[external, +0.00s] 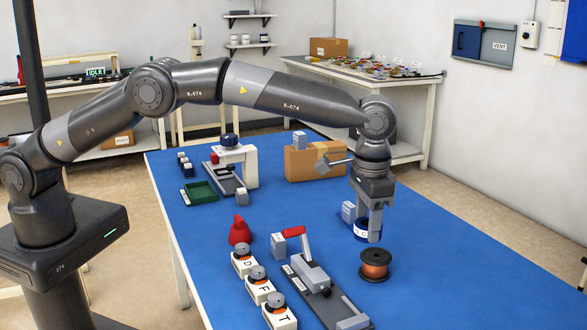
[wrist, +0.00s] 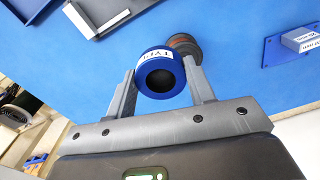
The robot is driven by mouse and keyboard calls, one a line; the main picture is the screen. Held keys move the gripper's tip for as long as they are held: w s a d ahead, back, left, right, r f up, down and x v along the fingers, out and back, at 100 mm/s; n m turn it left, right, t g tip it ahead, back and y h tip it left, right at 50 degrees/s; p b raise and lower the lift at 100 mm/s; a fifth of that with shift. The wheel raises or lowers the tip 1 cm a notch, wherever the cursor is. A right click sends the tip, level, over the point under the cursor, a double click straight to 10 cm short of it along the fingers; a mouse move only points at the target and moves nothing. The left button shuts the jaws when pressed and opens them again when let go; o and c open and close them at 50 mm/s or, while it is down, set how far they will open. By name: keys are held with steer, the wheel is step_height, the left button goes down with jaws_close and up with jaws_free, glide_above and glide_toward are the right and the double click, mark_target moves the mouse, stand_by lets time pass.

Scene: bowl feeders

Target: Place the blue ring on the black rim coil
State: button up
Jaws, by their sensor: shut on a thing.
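My gripper (external: 368,232) is shut on the blue ring (external: 360,230), a short thick ring with a white label. In the wrist view the ring (wrist: 180,76) sits between my two fingertips (wrist: 160,70), and its dark hole faces the camera. The black rim coil (external: 375,265), a spool with copper-coloured winding, stands on the blue table below the ring. The ring is held above it and apart from it. In the wrist view the coil (wrist: 186,44) shows beyond the ring, up and to the right, partly hidden by it.
A clamp fixture with a red handle (external: 293,232) stands left of the coil, beside several lettered white blocks (external: 257,284). A cardboard box (external: 305,163) and a white press stand (external: 245,165) are farther back. The blue table right of the coil (external: 450,275) is clear.

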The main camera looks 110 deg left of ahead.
glide_above(375, 255)
step_height(375, 255, down, 3)
steer(key=shift+d+f, duration=0.1)
steer(key=shift+f, duration=2)
steer(key=o, duration=1)
steer(key=shift+f, duration=0.15)
steer(key=shift+o, duration=0.2)
step_height(375, 255, up, 8)
